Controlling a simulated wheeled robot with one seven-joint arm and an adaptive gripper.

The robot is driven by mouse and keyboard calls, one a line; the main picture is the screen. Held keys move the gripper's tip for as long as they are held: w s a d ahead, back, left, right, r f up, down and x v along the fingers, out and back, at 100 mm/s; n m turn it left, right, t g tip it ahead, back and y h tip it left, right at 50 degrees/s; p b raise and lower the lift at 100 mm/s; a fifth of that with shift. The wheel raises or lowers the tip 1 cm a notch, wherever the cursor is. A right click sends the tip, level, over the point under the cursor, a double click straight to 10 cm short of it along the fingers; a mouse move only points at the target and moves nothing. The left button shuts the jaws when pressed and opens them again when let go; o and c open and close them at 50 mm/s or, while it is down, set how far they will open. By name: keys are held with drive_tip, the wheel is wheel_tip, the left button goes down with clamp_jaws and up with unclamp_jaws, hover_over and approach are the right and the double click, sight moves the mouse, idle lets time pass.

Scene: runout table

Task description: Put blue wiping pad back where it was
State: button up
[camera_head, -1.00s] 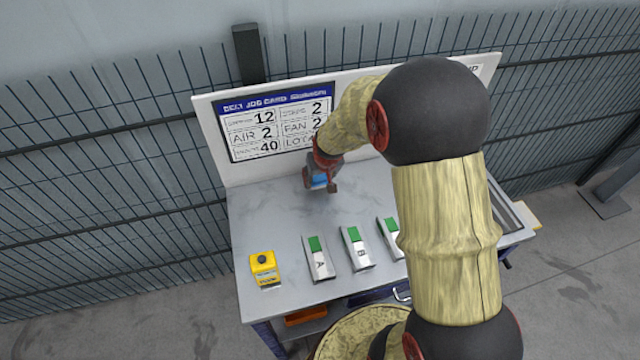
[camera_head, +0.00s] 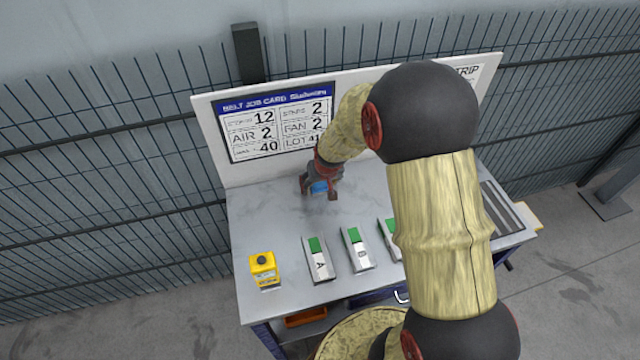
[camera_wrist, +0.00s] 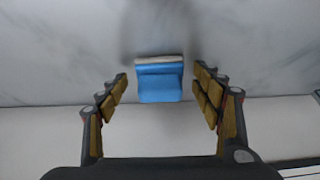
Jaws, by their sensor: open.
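The blue wiping pad (camera_wrist: 159,84) has a pale strip along one edge. In the wrist view it lies between the spread fingers, with a gap on each side. My gripper (camera_wrist: 161,92) is open and not closed on it. In the head view, my gripper (camera_head: 320,189) is low over the back part of the table, in front of the job card, and the pad (camera_head: 319,187) shows as a small blue patch partly hidden by the fingers. I cannot tell for certain whether the pad rests on the table.
The grey table (camera_head: 270,215) holds a yellow button box (camera_head: 264,270) and several grey blocks with green ends, including one marked A (camera_head: 318,262). The back board carries a job card (camera_head: 278,122). My arm hides the table's right middle. The back left is clear.

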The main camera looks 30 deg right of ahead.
drive_tip(key=shift+r, duration=0.3)
drive_tip(key=s+a+r+p, duration=0.15)
drive_tip(key=s+r, duration=0.25)
drive_tip(key=r, duration=0.4)
drive_tip(key=s+a+r+n, duration=0.1)
drive_tip(key=s+a+r, duration=0.25)
drive_tip(key=r, duration=0.35)
drive_tip(key=s+a+r+p, duration=0.1)
drive_tip(key=s+r, duration=0.3)
drive_tip(key=r, duration=0.4)
drive_tip(key=s+a+r, duration=0.2)
drive_tip(key=s+r, duration=0.1)
drive_tip(key=s, duration=0.5)
drive_tip(key=s+a+r+n+t, duration=0.1)
drive_tip(key=s+a+r, duration=0.2)
drive_tip(key=s, duration=0.4)
drive_tip(key=shift+s+a+r+y, duration=0.25)
drive_tip(key=shift+s+r+y, duration=0.15)
drive_tip(key=shift+r, duration=0.3)
drive_tip(key=shift+c, duration=0.8)
